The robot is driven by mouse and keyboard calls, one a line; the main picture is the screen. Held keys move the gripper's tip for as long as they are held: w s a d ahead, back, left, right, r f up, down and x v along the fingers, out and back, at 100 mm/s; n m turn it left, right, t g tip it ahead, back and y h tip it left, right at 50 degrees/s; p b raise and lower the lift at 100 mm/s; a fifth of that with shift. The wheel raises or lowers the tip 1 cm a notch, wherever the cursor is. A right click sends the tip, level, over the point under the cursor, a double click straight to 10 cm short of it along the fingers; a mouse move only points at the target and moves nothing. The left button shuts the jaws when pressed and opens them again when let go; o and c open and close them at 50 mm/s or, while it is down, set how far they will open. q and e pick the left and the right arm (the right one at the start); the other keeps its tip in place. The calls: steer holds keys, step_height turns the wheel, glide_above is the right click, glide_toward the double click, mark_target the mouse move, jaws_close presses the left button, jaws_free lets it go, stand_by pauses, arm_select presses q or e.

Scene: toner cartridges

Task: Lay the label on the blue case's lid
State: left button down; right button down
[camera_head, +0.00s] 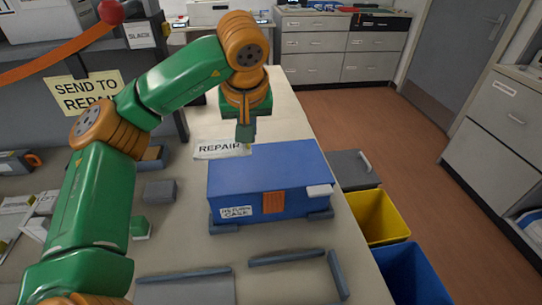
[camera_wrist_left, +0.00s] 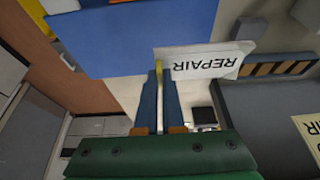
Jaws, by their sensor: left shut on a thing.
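My left gripper (camera_head: 245,140) is shut on a white label reading REPAIR (camera_head: 215,150). The label also shows in the left wrist view (camera_wrist_left: 206,66), its edge between the fingertips (camera_wrist_left: 160,85). The blue case (camera_head: 265,167) stands on the table with its flat lid up, an orange patch and a RETURN CASE tag on its front. In the head view the gripper and label are at the case's far left edge. In the wrist view the blue case (camera_wrist_left: 125,40) lies beyond the fingertips, and the label partly overlaps its edge. My right gripper is not in view.
A yellow bin (camera_head: 377,217) and a blue bin (camera_head: 412,272) stand right of the table. A grey shelf with a SEND TO REPAIR sign (camera_head: 88,92) rises at the left. Grey strips (camera_head: 287,258) lie on the table in front of the case.

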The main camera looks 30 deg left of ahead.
arm_select(q)
steer(key=p, duration=0.2)
glide_toward(270, 161)
steer(key=shift+w+a+f, duration=0.6)
steer(key=shift+w+f, duration=0.05)
steer(key=shift+w, duration=0.1)
step_height(270, 161, down, 4)
steer(key=shift+w+r, duration=0.1)
steer(key=shift+w, duration=0.1)
steer(key=shift+f, duration=0.3)
steer(key=c, duration=1)
jaws_free()
steer(key=shift+c, duration=0.2)
steer(key=shift+r, duration=0.1)
